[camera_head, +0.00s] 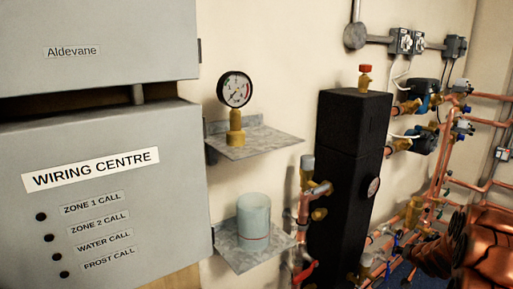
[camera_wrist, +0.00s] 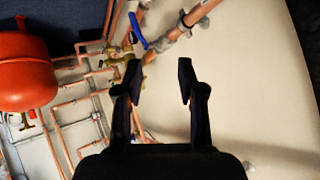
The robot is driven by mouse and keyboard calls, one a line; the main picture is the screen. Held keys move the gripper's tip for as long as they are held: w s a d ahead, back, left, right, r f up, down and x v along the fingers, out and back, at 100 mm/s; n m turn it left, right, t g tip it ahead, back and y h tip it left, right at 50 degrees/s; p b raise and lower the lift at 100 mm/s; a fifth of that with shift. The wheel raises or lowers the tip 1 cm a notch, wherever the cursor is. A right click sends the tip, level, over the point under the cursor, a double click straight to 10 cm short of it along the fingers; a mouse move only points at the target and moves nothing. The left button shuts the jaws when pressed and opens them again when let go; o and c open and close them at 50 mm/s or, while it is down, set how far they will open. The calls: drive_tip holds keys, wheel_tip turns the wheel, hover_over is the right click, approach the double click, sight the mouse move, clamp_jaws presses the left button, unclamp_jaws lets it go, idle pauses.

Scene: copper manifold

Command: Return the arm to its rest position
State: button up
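My gripper (camera_wrist: 159,72) shows in the wrist view with its two dark fingers apart and nothing between them. Behind the fingers are a pale wall (camera_wrist: 245,75) and copper pipework. In the head view I cannot clearly make out the gripper. A shiny copper-coloured rounded body (camera_head: 485,248) fills the lower right corner, and I cannot tell whether it is part of my arm.
The wrist view shows a red vessel (camera_wrist: 25,72) and a blue valve handle (camera_wrist: 138,30). The head view shows a grey wiring centre box (camera_head: 100,220), a gauge (camera_head: 235,90) and a translucent cup (camera_head: 254,216) on shelves, and a black column (camera_head: 345,170).

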drive_tip(key=s+a+r+n+g+h+p, duration=0.1)
drive_tip(key=s+a+r+g+p, duration=0.25)
drive_tip(key=s+a+r, duration=0.5)
drive_tip(key=s+a+r+n+g+h+p, duration=0.15)
drive_tip(key=s+a+r+p, duration=0.35)
drive_tip(key=r, duration=0.6)
drive_tip(key=s+a+r+n+g+y+p, duration=0.1)
drive_tip(key=s+a+r+g+p, duration=0.1)
drive_tip(key=s+a, duration=0.6)
drive_tip(key=s+a+r+n+g+y+p, duration=0.2)
drive_tip(key=s+a+r, duration=0.3)
drive_tip(key=s, duration=0.8)
drive_tip(key=s+a+r+n+g+y+p, duration=0.2)
drive_tip(key=s+a+r+p, duration=0.1)
drive_tip(key=s+a, duration=0.7)
drive_tip(key=shift+s+a+r, duration=0.15)
drive_tip(key=shift+a+r, duration=0.05)
drive_tip(key=shift+a, duration=0.3)
